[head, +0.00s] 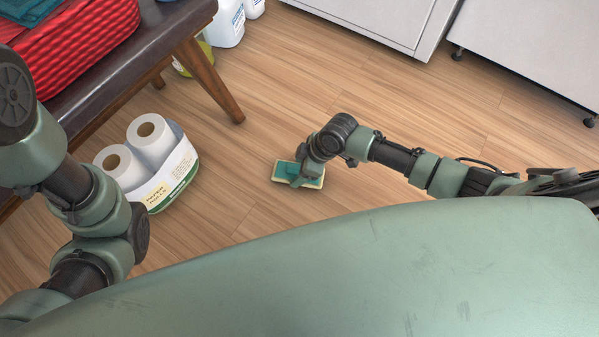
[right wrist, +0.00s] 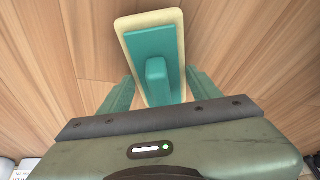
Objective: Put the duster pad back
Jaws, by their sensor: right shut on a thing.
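The duster pad (head: 284,169) is a flat teal block with a cream edge and a raised teal grip. In the head view it is low over or on the wooden floor, right of the paper rolls; I cannot tell whether it touches the floor. My right gripper (head: 300,178) reaches down to it and is shut on it. In the right wrist view the pad (right wrist: 135,45) lies beyond the two green fingers (right wrist: 160,92), with its grip between them. My left arm shows at the left of the head view, but its gripper is not visible.
A tub (head: 178,186) labelled paper rolls, holding white rolls, stands on the floor left of the pad. A dark bench (head: 165,30) with a red woven basket (head: 85,55) is at upper left. White bottles (head: 227,22) and white cabinets (head: 385,18) stand at the back. Floor between is clear.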

